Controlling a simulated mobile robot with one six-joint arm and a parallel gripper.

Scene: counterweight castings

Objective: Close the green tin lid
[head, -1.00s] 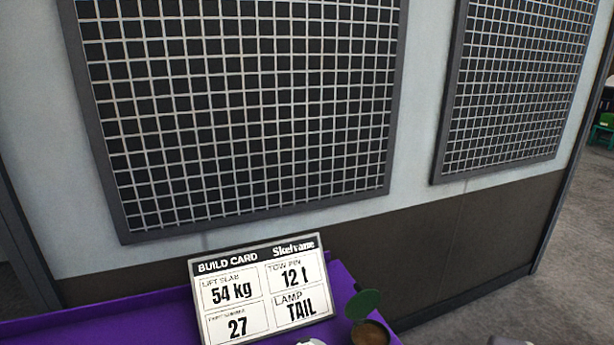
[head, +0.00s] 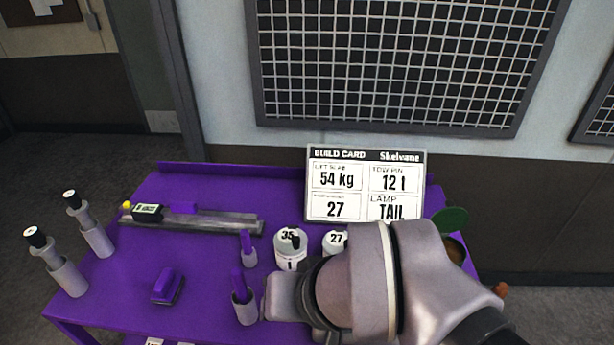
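The green lid (head: 455,220) stands raised, tilted open, at the right end of the purple table. The tin under it (head: 457,247) shows only in part, with a brown inside; my arm hides the rest. My arm reaches across the front right of the table. My gripper's fingers are not visible; the arm's links cover that area.
A build card (head: 365,185) stands at the back of the purple table (head: 205,265). White pots marked 35 (head: 291,248) and 27 (head: 335,241) stand before it. Black-topped cylinders (head: 55,262) stand at left; a grey rail (head: 190,219) lies behind. The left middle has some free room.

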